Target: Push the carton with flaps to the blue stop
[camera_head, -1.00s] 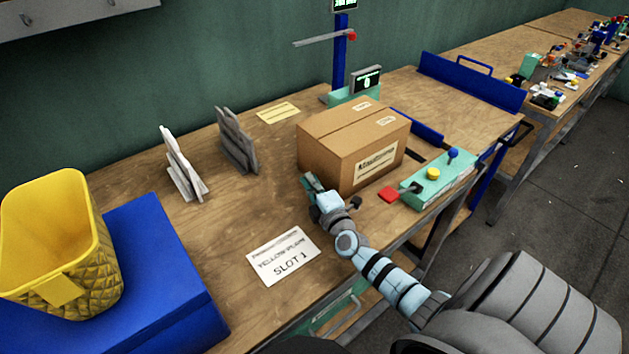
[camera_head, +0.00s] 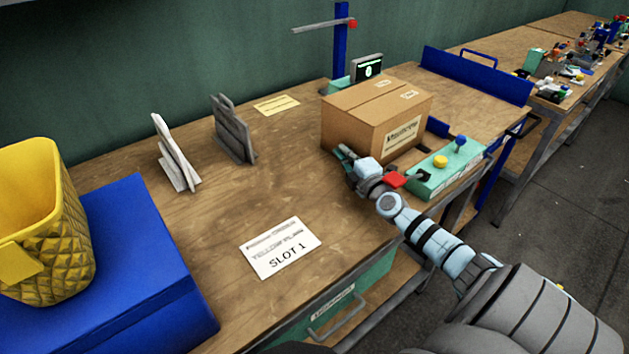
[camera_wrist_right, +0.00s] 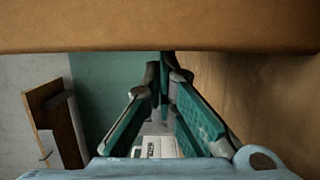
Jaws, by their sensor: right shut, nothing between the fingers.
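The brown cardboard carton (camera_head: 365,125) stands upright on the wooden table, its top closed along a seam and a printed label on its front. My right gripper (camera_head: 342,152) is shut and empty, low at the carton's left side, touching or very close to it. In the right wrist view, the shut fingers (camera_wrist_right: 165,68) meet under the brown carton side (camera_wrist_right: 160,28), which fills the top; contact is hard to tell. A tall blue plate (camera_head: 476,78) stands across the table beyond the carton. My left gripper is not in view.
A green control box (camera_head: 450,172) with a red pad (camera_head: 395,180) sits at the front edge beside my right gripper. A low blue bar (camera_head: 437,127) lies right of the carton. Grey holders (camera_head: 233,130) stand left. A yellow bin (camera_head: 45,225) stands on a blue box (camera_head: 140,260).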

